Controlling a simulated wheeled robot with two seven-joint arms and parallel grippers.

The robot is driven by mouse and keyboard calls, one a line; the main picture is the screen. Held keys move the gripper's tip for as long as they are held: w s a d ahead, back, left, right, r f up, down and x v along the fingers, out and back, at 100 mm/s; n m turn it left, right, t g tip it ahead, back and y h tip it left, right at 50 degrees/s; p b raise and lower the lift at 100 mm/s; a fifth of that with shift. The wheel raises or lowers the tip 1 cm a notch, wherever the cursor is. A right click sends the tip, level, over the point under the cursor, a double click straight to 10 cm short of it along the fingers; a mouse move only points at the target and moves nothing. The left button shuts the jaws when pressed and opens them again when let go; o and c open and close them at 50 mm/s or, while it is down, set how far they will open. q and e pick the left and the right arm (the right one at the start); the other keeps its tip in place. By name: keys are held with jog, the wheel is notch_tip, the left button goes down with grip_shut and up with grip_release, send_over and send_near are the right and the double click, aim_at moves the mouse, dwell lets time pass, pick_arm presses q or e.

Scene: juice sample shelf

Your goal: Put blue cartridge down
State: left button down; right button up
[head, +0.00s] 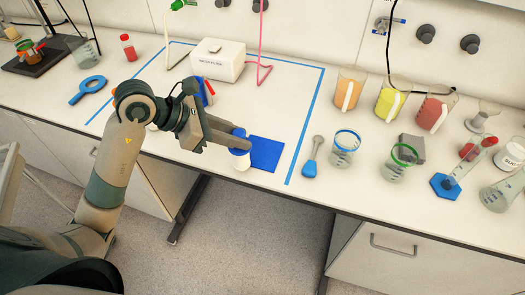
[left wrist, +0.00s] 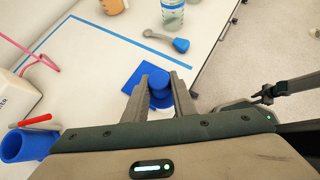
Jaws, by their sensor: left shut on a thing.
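My left gripper (head: 232,138) is shut on the blue cartridge (head: 240,151), which has a white lower part. The cartridge appears upright between the fingers at the left edge of the square blue mat (head: 266,155). I cannot tell whether its base touches the table. In the left wrist view, the gripper (left wrist: 160,84) has a finger on each side of the cartridge (left wrist: 160,93), and the mat (left wrist: 136,74) shows just beyond it. The fingers and arm hide part of the cartridge. My right gripper is not seen clearly in either view.
Blue tape (head: 305,125) outlines the work area. A white box (head: 217,63) stands behind the arm. A blue cup with a red item (left wrist: 22,145) is near the gripper. The table's front edge is close.

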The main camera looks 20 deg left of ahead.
pick_arm(q)
jog(key=s+d+r+n+p, duration=0.1)
jog(key=d+r+p, duration=0.8)
jog(key=d+p, duration=0.2)
jog(key=shift+s+t+y+p, duration=0.4)
jog(key=shift+p, duration=0.1)
jog(key=shift+r, duration=0.1)
jog(key=w+a+f+b, duration=0.7)
jog(key=w+b, duration=0.2)
jog(key=shift+a, duration=0.35)
dwell(0.5)
